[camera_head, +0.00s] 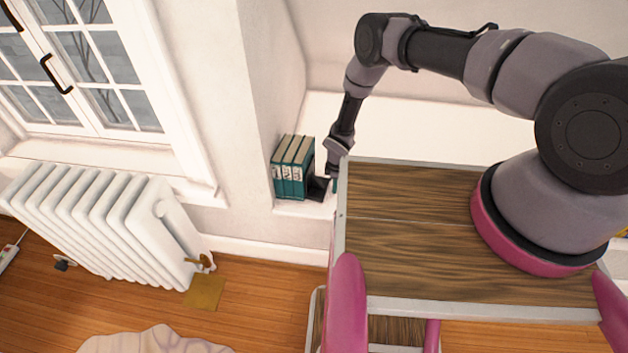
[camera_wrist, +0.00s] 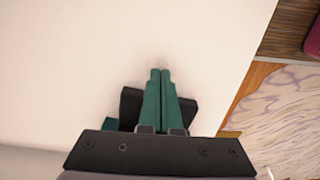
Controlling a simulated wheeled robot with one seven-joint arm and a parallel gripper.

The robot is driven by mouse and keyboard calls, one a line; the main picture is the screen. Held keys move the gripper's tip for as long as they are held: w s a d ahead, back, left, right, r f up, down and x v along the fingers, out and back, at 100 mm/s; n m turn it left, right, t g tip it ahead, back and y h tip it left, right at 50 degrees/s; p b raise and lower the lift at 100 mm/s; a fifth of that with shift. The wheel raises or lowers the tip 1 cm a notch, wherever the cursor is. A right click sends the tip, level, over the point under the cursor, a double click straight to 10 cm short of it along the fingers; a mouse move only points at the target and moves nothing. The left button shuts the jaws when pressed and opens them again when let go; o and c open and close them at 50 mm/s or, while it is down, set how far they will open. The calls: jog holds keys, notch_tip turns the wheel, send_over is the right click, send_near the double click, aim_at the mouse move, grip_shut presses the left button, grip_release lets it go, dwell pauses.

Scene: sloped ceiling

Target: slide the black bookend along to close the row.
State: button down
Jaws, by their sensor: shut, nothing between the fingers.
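Several teal books with white spine labels (camera_head: 287,173) stand upright in a row on the white ledge, against the wall at their left. The black bookend (camera_head: 318,189) is at the right end of the row, its dark base on the ledge. I cannot tell whether it touches the last book. My gripper (camera_head: 335,186) is just right of the bookend, low over the ledge. In the wrist view its teal fingers (camera_wrist: 160,98) are together with nothing between them. Black parts of the bookend (camera_wrist: 130,103) show on both sides of the fingers, which hide its middle. I cannot tell whether they touch it.
The white ledge (camera_wrist: 90,45) is bare beyond the fingers in the wrist view. A wall corner (camera_head: 270,80) rises left of the books. A white radiator (camera_head: 100,215) stands below the window at left. My own wooden-topped base is close at right.

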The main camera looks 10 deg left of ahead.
jog(key=shift+a, duration=0.1)
jog(key=shift+a, duration=1.3)
jog(key=shift+d, duration=0.15)
jog(key=shift+d, duration=0.8)
notch_tip(320, 180, up, 10)
jog(key=shift+d, duration=0.1)
